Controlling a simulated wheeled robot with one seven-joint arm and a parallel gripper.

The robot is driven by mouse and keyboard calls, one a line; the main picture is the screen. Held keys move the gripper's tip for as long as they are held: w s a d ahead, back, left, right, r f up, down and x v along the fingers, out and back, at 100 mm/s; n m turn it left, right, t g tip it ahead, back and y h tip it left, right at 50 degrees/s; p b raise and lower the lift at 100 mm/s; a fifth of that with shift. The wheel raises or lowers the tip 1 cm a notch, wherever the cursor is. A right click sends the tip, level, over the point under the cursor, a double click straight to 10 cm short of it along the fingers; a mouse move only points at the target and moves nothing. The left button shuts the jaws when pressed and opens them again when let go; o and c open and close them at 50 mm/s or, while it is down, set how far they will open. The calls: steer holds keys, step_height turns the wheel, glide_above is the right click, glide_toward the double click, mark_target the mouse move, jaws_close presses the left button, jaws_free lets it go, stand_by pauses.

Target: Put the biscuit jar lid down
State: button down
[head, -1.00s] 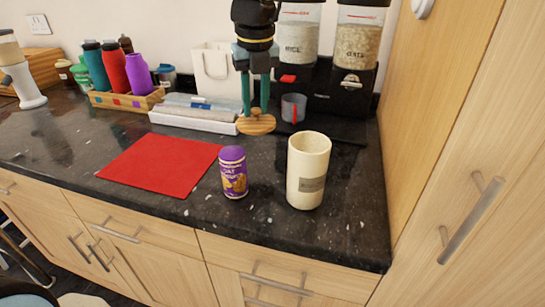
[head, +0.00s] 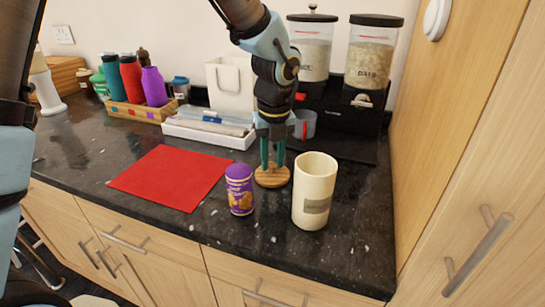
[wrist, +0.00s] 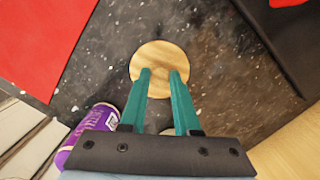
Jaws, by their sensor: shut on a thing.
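The biscuit jar lid (head: 268,181) is a round wooden disc. My gripper (head: 272,162) points down at it from above and is shut on its knob, which the fingers hide. The lid is flat and low over the counter, just left of the open cream biscuit jar (head: 312,198); I cannot tell whether it touches the counter. In the wrist view the lid (wrist: 158,55) shows beyond the teal fingertips of my gripper (wrist: 161,73). The jar stands upright with no lid on it.
A purple biscuit tube (head: 239,192) stands left of the lid; a red mat (head: 170,177) lies farther left. Behind are a white tray (head: 215,135), a grey cup (head: 304,124) and cereal dispensers (head: 362,75). Dark counter is bare in front of the lid.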

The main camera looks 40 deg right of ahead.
mark_target(274, 175)
steer(key=shift+f, duration=0.15)
steer(key=c, duration=0.6)
jaws_free()
steer(key=shift+c, duration=0.2)
step_height(274, 175, up, 12)
steer(key=s+b, duration=0.1)
steer(key=w+a+f+n, duration=0.2)
steer(key=w+a+n, duration=0.2)
steer(key=a+n, duration=0.5)
steer(key=w+a+f+n, duration=0.3)
steer(key=w+a+n, duration=0.1)
steer(key=a+n, duration=0.6)
steer(key=w+a+f+n, duration=0.2)
steer(key=w+a+n, duration=0.2)
steer(key=a+n, duration=0.6)
steer(key=shift+w+a+f, duration=0.2)
steer(key=shift+a, duration=0.45)
steer(key=shift+w+a+f, duration=0.15)
steer(key=shift+w+a, duration=0.05)
steer(key=shift+a, duration=0.45)
steer(key=s+a+f+n, duration=0.2)
steer(key=a+n, duration=0.7)
steer(key=n, duration=0.1)
steer(key=shift+s+a+n, duration=0.2)
steer(key=shift+s+n, duration=0.05)
steer(key=shift+n, duration=0.05)
